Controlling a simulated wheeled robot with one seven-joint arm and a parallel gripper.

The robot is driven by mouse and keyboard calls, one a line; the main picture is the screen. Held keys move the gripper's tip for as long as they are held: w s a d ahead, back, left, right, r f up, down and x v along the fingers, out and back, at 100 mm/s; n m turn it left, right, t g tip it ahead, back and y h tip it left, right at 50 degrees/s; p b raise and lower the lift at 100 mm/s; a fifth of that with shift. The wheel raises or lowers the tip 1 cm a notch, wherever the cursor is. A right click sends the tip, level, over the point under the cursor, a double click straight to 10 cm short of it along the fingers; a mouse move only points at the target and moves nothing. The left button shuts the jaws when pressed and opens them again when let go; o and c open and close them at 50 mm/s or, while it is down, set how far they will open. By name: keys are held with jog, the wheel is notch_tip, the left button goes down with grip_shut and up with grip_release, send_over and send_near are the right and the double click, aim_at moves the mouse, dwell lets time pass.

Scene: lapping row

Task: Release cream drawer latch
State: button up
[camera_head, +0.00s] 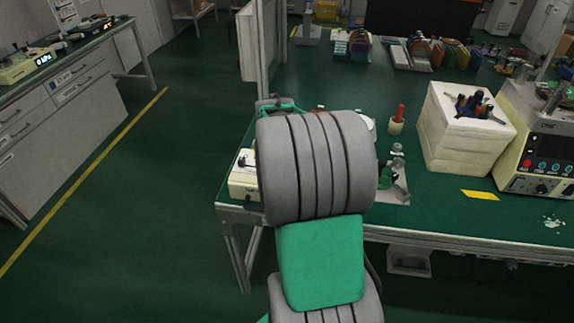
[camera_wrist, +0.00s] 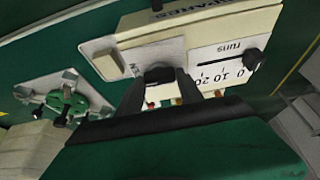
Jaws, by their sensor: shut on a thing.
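In the wrist view, a cream box (camera_wrist: 200,30) carries dark lettering on one face and a white "runs" scale (camera_wrist: 222,62) with a black knob and pointer (camera_wrist: 252,58). My gripper (camera_wrist: 160,78) is at the box's lower edge. Its two dark fingers are shut on a small dark part, perhaps the latch, which they mostly hide. A small cream block (camera_wrist: 108,64) sits on a grey plate just left of the fingers. In the head view, only the left part of the cream box (camera_head: 243,178) shows; my arm hides the rest and my gripper. I cannot tell the latch's position.
A green clamp on a metal plate (camera_wrist: 65,100) lies left of the box in the wrist view. In the head view, a cream block with tools (camera_head: 455,140), a red-handled tool (camera_head: 398,117) and an instrument (camera_head: 540,140) stand to the right on the green bench (camera_head: 430,215).

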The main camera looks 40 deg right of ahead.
jog(key=shift+w+r, duration=0.1)
jog(key=shift+r, duration=0.05)
jog(key=o, duration=1.4)
jog(key=v, duration=0.7)
jog(key=shift+a+r, duration=0.15)
jog(key=shift+r, duration=0.1)
